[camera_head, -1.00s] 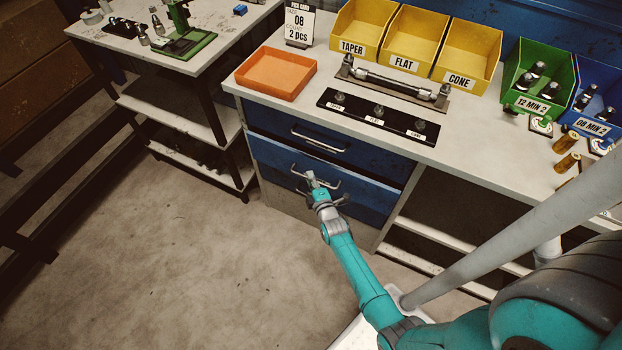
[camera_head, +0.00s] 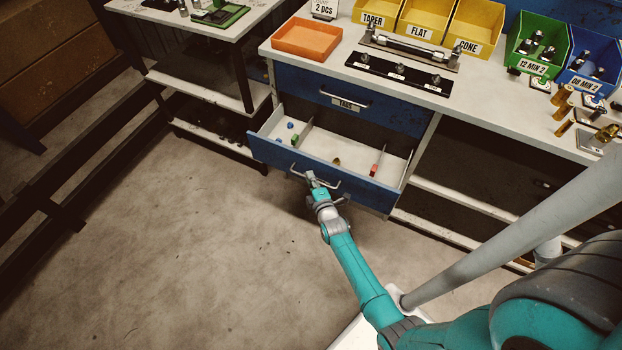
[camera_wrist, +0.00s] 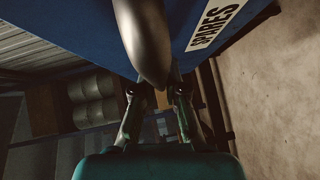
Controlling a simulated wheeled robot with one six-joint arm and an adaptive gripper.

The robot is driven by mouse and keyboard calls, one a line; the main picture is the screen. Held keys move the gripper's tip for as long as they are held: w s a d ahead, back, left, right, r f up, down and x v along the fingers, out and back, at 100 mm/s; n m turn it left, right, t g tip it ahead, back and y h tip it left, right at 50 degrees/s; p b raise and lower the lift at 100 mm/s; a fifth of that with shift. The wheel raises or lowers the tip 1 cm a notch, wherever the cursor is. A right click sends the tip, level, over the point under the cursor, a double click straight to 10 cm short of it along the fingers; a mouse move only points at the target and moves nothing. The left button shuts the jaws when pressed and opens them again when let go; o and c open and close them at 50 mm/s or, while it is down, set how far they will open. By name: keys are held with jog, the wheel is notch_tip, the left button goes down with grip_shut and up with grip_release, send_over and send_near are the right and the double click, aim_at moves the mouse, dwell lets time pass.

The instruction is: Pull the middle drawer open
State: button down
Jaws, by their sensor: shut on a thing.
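The blue middle drawer (camera_head: 268,150) stands pulled out from under the bench in the head view. Its pale inside shows several small coloured parts. My gripper (camera_head: 313,178) is at the front of this drawer, shut on its metal bar handle (camera_head: 296,172). In the wrist view the handle (camera_wrist: 146,40) runs large down between the fingers of my gripper (camera_wrist: 157,88), close to the blue drawer front (camera_wrist: 90,22). A white label reading SPARES (camera_wrist: 214,24) is on that front. The fingers partly hide the handle in the head view.
A shut blue top drawer (camera_head: 385,112) with its own handle sits above. The workbench (camera_head: 330,60) carries an orange tray (camera_head: 307,38), a black strip with pegs (camera_head: 398,74) and yellow bins (camera_head: 425,32). A side table (camera_head: 200,70) stands left. The floor before the drawer is clear.

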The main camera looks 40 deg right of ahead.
jog(key=shift+s+a, duration=0.1)
jog(key=shift+a, duration=0.15)
jog(key=c, duration=1.2)
grip_release()
jog(key=v, duration=1.2)
jog(key=shift+a, duration=0.1)
